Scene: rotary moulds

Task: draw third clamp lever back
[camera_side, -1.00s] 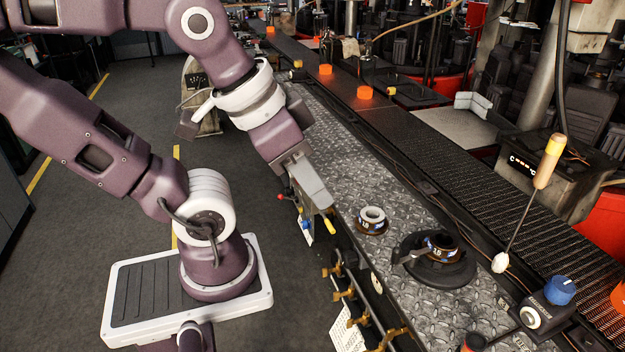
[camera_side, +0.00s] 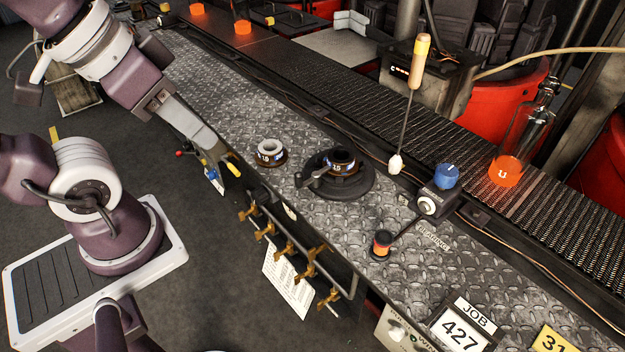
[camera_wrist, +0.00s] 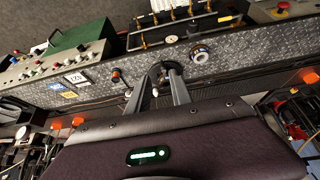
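A dark round mould (camera_side: 346,183) sits on the patterned metal bench, with a grey lever (camera_side: 314,178) reaching out from its left side. A smaller mould with a pale ring on top (camera_side: 269,149) stands to its left, and also shows in the wrist view (camera_wrist: 201,54). My gripper (camera_side: 222,156) is at the bench's front edge in the side view, left of both moulds. I cannot tell which part is the third clamp lever.
Red, blue and yellow handles (camera_side: 233,169) are close by my gripper. Several brass fittings (camera_side: 284,250) line a rail along the bench front. A wooden-handled rod (camera_side: 421,47), a blue knob (camera_side: 446,175) and a red-topped post (camera_side: 381,244) stand right of the moulds.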

